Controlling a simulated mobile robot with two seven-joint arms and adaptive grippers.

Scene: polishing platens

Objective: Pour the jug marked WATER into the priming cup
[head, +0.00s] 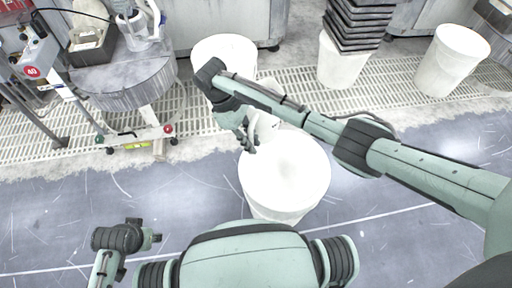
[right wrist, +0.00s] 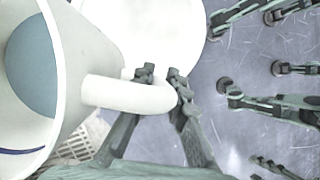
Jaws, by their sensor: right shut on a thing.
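My right gripper (head: 246,140) is shut on the handle of a white jug (head: 266,124). In the right wrist view the two dark fingertips (right wrist: 158,74) close around the jug's handle, and the wide mouth of the jug (right wrist: 68,70) shows at the left with a blue-grey surface inside. A short dark blue stroke shows on its inner wall; no label can be read. The jug is over or beside a large white round tub (head: 285,178); its height above it is unclear. I cannot make out the priming cup. My left gripper does not clearly show.
Another white tub (head: 225,50) stands behind the jug. A tub (head: 342,66) with stacked black trays (head: 357,22) and another tub (head: 452,60) stand at the back right. A round metal stand (head: 125,88) at the left holds a white vessel (head: 140,28). Front floor is largely clear.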

